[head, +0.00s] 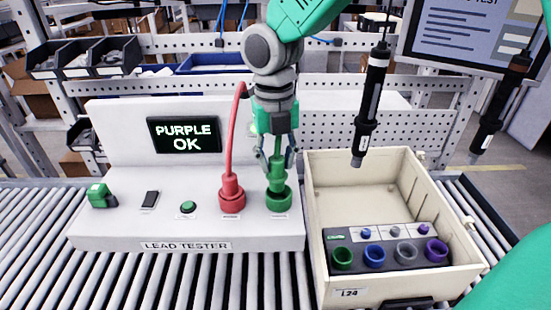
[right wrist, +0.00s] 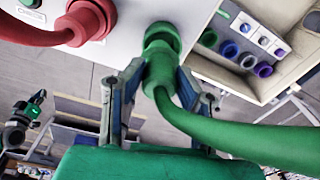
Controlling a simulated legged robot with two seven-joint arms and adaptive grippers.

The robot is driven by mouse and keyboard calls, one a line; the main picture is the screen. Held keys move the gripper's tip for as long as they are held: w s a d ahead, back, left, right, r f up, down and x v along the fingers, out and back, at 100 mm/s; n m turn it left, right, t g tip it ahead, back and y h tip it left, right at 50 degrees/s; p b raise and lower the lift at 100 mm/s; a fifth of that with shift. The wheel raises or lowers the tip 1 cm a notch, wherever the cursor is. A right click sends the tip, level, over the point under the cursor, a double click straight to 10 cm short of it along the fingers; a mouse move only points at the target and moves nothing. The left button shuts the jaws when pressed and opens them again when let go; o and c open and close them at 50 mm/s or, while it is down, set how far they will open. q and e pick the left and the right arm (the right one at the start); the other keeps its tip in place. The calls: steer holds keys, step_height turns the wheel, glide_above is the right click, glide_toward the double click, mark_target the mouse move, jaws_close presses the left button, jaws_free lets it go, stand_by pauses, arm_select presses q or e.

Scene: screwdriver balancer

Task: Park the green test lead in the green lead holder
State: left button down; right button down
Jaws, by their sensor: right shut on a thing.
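The green test lead (head: 277,170) stands upright, its plug end at the green lead holder (head: 278,200), a round green cup on the front right of the white lead tester (head: 185,222). My right gripper (head: 277,158) comes down from above and is shut on the green test lead. In the right wrist view the fingers (right wrist: 160,74) sit on both sides of the green plug (right wrist: 159,72), with the holder (right wrist: 161,38) just beyond it. The green cable (right wrist: 235,135) curves off to the lower right. I cannot tell how deep the plug sits. My left gripper is not in view.
A red lead (head: 233,140) stands in a red holder (head: 231,193) close left of the green one. A cream crate (head: 325,180) with several coloured sockets is at right. Two dark screwdrivers (head: 370,95) hang above it. The tester screen (head: 184,135) reads "PURPLE OK".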

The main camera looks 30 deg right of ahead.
mark_target(276, 175)
steer(key=shift+d+f, duration=0.1)
steer(key=shift+f, duration=0.1)
steer(key=shift+s+f, duration=0.1)
steer(key=shift+f, duration=0.95)
steer(key=shift+f+b, duration=0.3)
steer(key=shift+b, duration=0.05)
steer(key=shift+f, duration=0.45)
steer(key=c, duration=1.3)
jaws_free()
steer(key=shift+o, duration=0.8)
